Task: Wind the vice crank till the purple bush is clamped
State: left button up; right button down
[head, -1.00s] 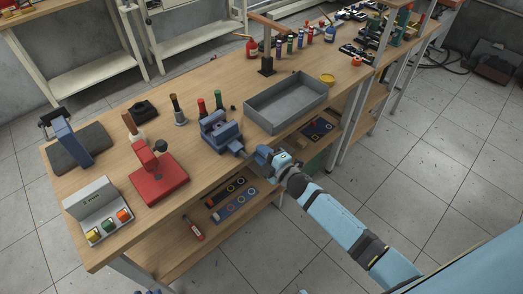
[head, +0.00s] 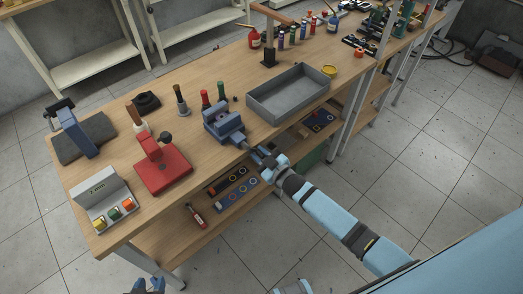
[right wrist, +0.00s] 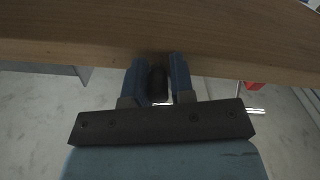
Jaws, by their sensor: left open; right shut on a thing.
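The blue vice (head: 222,122) stands at the front edge of the bench, left of the grey tray. Its crank (head: 244,145) sticks out past the bench edge. My right gripper (head: 261,156) is at the crank's outer end. In the right wrist view, its two blue fingers are shut on a dark upright crank handle (right wrist: 157,82), just off the wooden bench edge. My left gripper (head: 146,286) is open and empty at the bottom edge of the head view, below the bench and far from the vice. I cannot make out the purple bush or whether the jaws touch it.
The grey tray (head: 288,93) stands right of the vice. Red and green handled tools (head: 213,97) stand behind. A lower shelf (head: 170,235) juts below the bench. Open floor lies right.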

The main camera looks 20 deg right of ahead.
aim_at(247, 156)
jog(key=shift+s+a+m+p, duration=0.1)
jog(key=shift+a+m, duration=0.4)
jog(key=shift+m, duration=1.15)
jog(key=shift+s+a+m+p, duration=0.15)
jog(key=shift+a+m, duration=0.3)
jog(key=shift+m, duration=1.15)
jog(key=shift+s+a+m+p, duration=0.1)
jog(key=shift+a+m, duration=0.4)
jog(key=shift+m, duration=1.15)
jog(key=c, duration=1.2)
grip_release()
jog(key=shift+f, duration=0.1)
jog(key=shift+c, duration=0.2)
jog(key=shift+o, duration=0.8)
jog(key=shift+s+f, duration=0.1)
jog(key=shift+f, duration=0.1)
jog(key=shift+s, duration=0.1)
